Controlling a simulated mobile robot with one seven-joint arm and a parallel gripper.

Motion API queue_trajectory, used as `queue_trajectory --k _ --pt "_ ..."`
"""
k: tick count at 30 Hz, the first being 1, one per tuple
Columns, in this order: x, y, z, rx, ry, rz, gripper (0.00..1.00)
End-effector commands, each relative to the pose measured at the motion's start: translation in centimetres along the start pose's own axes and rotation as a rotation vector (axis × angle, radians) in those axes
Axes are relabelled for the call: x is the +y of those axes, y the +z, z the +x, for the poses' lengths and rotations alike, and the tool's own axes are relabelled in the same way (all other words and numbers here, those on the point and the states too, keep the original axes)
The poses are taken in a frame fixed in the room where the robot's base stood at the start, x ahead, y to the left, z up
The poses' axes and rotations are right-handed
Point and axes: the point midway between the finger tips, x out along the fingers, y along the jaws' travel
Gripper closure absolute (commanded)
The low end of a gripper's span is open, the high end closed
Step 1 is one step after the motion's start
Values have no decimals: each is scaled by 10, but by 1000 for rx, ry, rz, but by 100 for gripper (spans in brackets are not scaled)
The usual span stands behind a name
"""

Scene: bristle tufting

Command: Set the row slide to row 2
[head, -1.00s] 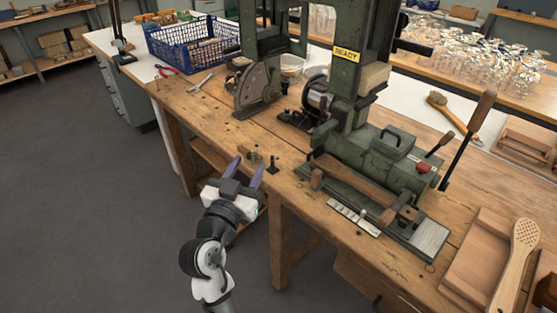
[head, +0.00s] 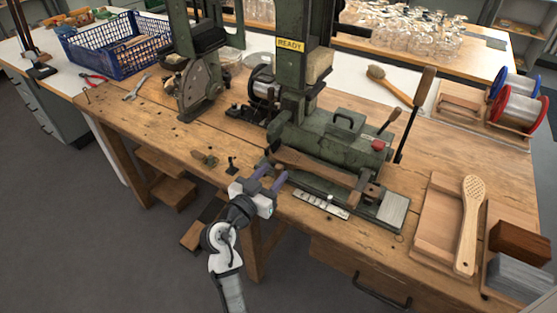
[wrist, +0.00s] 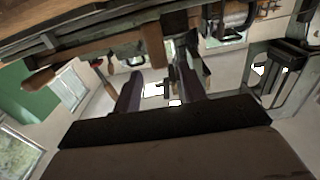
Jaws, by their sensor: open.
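The green tufting machine (head: 340,145) stands on the wooden bench under a yellow READY sign (head: 290,44). At its front is a low slide carriage carrying a long wooden brush-shaped piece (head: 315,169). A pale marked strip (head: 321,204) lies along the front edge; its marks are too small to read. My gripper (head: 268,175) is open at the bench's front edge, near the left end of the carriage. In the wrist view my two purple fingers (wrist: 162,85) stand apart, with a wooden part (wrist: 153,45) beyond them. I cannot tell whether they touch anything.
A small wooden piece (head: 205,158) and a dark peg (head: 232,164) stand left of my gripper. A wooden tray (head: 436,220) with a perforated paddle (head: 470,215) is at right. A blue crate (head: 115,48) is at far left.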

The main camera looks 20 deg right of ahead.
Motion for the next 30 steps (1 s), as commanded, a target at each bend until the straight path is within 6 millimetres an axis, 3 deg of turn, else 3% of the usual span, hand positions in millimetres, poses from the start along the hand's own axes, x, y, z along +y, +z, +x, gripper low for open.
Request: queue_trajectory --k 7,19,28,30 --pt "0 -2 34 0 -1 1 58" --pt "0 0 41 0 -1 2 58" --pt "0 0 40 0 -2 1 97" --pt "0 0 40 0 -2 1 100"
